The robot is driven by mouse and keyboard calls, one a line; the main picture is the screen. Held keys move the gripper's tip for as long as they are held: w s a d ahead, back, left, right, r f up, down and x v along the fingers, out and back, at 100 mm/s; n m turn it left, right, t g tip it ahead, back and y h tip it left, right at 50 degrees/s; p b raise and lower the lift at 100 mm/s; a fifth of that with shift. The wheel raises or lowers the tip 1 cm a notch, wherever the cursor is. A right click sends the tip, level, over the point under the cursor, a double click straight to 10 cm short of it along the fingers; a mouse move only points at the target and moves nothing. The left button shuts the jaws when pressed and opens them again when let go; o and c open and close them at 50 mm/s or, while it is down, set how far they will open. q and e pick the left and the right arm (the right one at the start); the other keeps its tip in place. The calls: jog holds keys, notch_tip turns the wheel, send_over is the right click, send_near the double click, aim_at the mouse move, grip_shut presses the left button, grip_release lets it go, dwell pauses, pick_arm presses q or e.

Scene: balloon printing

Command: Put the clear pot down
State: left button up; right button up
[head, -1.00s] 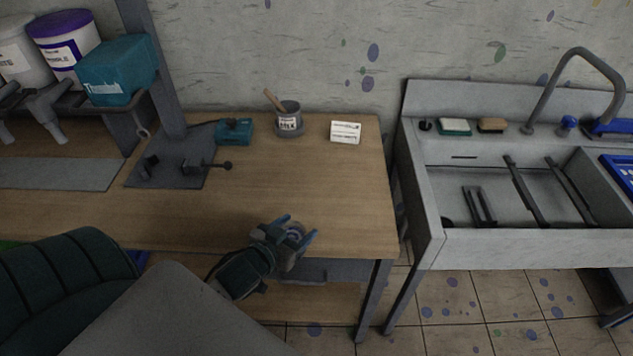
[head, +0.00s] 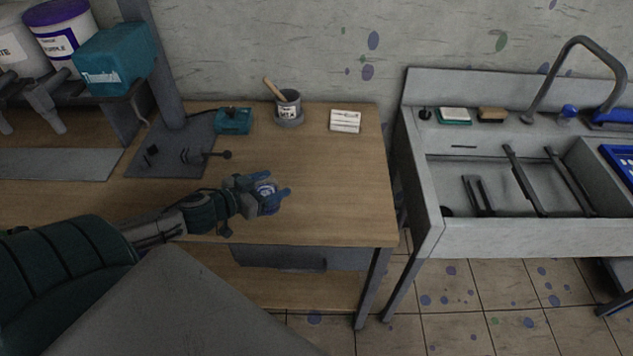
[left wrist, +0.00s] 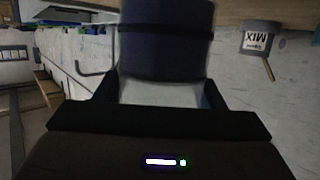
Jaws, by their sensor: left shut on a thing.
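My left gripper (head: 268,190) is over the front middle of the wooden table, with its fingers shut around a small round pot. The pot's top (head: 265,189) shows bluish and pale between the fingertips. In the left wrist view the pot (left wrist: 165,45) is close up, a dark blue cylinder with a pale part between the fingers. I cannot tell whether its base touches the table. My right gripper is not in view.
The wooden table (head: 330,190) is clear around the gripper. Behind stand a grey MIX pot (head: 288,108) with a stick, a white card (head: 345,121) and a teal box (head: 233,121). A metal stand (head: 170,150) is at left, a sink (head: 500,185) at right.

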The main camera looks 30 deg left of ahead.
pick_arm(q)
jog(key=b+x, duration=0.3)
jog(key=x, duration=0.2)
jog(key=d+b+x, duration=0.1)
jog(key=b+x, duration=0.2)
jog(key=x, duration=0.2)
jog(key=d+b+x, duration=0.1)
jog(key=b+x, duration=0.2)
jog(key=x, duration=0.1)
jog(key=shift+w+d+f, duration=0.1)
jog(key=shift+d+f, duration=0.05)
jog(key=shift+f, duration=0.4)
jog(key=o, duration=1.2)
